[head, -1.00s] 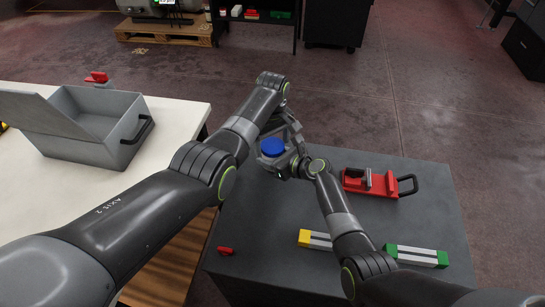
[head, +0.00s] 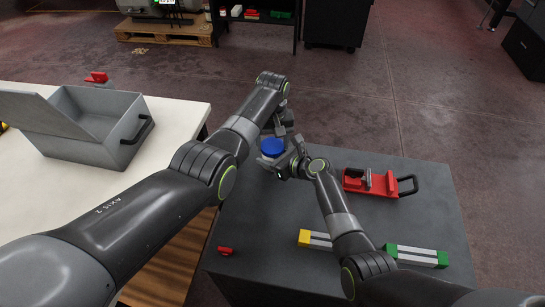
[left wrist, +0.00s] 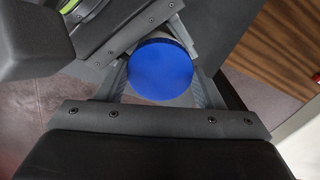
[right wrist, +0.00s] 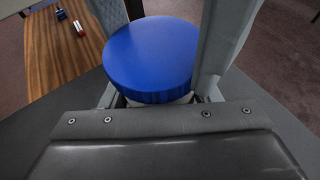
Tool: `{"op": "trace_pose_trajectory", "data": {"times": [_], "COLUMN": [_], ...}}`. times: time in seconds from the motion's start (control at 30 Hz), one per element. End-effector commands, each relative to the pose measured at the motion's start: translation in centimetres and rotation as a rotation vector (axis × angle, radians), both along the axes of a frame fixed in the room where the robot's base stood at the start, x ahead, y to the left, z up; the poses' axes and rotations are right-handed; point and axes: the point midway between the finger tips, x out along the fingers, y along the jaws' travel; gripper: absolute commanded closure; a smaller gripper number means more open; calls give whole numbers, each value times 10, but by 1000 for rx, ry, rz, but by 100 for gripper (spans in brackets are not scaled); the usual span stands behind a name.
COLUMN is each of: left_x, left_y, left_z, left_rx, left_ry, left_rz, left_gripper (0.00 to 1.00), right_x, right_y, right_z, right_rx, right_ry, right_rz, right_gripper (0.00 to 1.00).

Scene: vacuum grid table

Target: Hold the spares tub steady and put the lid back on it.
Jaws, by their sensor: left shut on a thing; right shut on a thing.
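The spares tub's round blue lid (head: 272,147) is at the grey table's back left, between my two grippers. The left wrist view (left wrist: 160,68) and right wrist view (right wrist: 150,58) show it close up. My left gripper (head: 279,134) comes from above and is shut on the lid, with its fingers at the lid's sides. My right gripper (head: 286,163) is lower and shut on the tub. Only a pale strip of the tub (right wrist: 184,99) shows under the lid in the right wrist view. I cannot tell whether the lid is fully seated.
A red fixture with a black handle (head: 370,182) lies right of the grippers. Yellow-ended (head: 305,237) and green-ended (head: 430,257) blocks and a small red piece (head: 225,251) lie nearer the front. A grey open bin (head: 85,150) stands on the white table at left.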

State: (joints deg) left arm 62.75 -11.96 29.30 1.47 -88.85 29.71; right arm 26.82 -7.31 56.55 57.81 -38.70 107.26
Motion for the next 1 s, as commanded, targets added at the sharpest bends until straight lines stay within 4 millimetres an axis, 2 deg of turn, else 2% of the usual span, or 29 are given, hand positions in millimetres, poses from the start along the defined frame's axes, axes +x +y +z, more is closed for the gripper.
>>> {"op": "trace_pose_trajectory", "data": {"times": [0.13, 0.4, 0.43, 0.6, 1.0], "left_x": [0, 0, 0, 0, -1], "left_y": [2, 2, 2, 1, -3], "left_z": [-1, -1, -1, -1, 0], "left_rx": [3, 4, 4, 3, -4], "left_ry": [4, 5, 5, 3, 2], "left_rz": [-79, -86, -85, -85, -88], "left_gripper": [66, 66, 38, 17, 17], "right_x": [1, 1, 1, 1, 0], "right_y": [-2, -2, -2, -2, 2], "right_z": [0, 0, 0, 0, 0], "right_rx": [-2, -3, -3, -2, 1], "right_ry": [0, -1, -1, -1, 1], "right_rz": [-4, -4, -4, -2, 3], "right_gripper": [100, 100, 100, 100, 100]}}
